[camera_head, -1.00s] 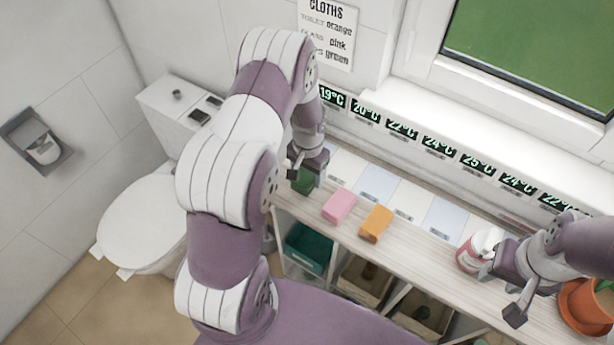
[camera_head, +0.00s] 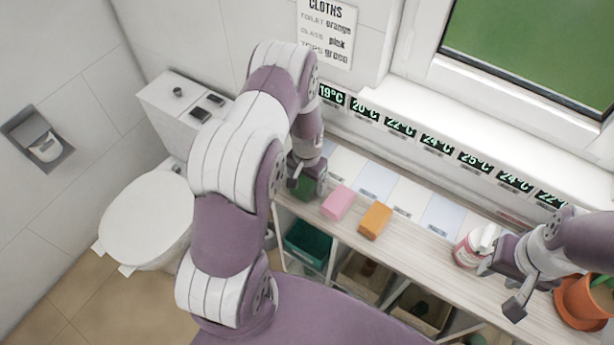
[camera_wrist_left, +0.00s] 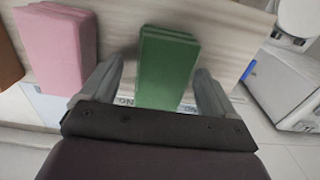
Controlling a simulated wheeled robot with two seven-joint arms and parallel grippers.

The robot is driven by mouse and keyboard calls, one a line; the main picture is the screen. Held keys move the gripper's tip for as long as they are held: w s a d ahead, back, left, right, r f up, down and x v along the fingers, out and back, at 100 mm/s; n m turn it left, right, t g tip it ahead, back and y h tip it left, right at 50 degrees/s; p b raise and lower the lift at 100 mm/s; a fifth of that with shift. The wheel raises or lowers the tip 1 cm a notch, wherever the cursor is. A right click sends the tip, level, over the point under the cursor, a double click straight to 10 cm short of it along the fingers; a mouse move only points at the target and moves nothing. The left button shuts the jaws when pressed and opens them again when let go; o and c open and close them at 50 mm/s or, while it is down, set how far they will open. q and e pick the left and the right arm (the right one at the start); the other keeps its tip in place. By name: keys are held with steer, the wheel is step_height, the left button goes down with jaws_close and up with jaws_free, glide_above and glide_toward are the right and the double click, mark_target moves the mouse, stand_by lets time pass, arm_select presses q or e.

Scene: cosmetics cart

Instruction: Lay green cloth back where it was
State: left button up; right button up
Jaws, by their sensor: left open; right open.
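The green cloth (camera_head: 309,187) is a folded block lying on the left end of the wooden shelf top. My left gripper (camera_head: 303,186) is at the cloth and partly covers it in the head view. In the left wrist view the cloth (camera_wrist_left: 167,68) lies between the two spread fingers of my left gripper (camera_wrist_left: 158,85), with a gap on each side. My right gripper (camera_head: 500,285) is open near the white and pink bottle (camera_head: 474,248) at the right of the shelf; whether it touches the bottle is unclear.
A pink cloth (camera_head: 339,203) lies just right of the green one, then an orange cloth (camera_head: 375,221). Pale labelled cards (camera_head: 404,197) line the back of the shelf below temperature displays. A plant pot (camera_head: 582,302) stands at the far right. A toilet (camera_head: 145,219) is at the left.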

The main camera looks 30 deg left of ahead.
mark_target(308, 181)
arm_select(q)
steer(key=shift+w+r, duration=0.1)
steer(key=shift+r, duration=0.25)
step_height(308, 181, up, 12)
steer(key=b, duration=0.3)
steer(key=s+d+r, duration=0.3)
steer(key=s+d, duration=0.1)
steer(key=s, duration=0.3)
steer(key=s+d+r+t, duration=0.1)
steer(key=s+d+r, duration=0.3)
steer(key=s, duration=0.3)
steer(key=shift+d+r+n, duration=0.15)
steer(key=shift+r+n, duration=0.05)
steer(key=shift+n, duration=0.2)
steer(key=shift+w, duration=0.1)
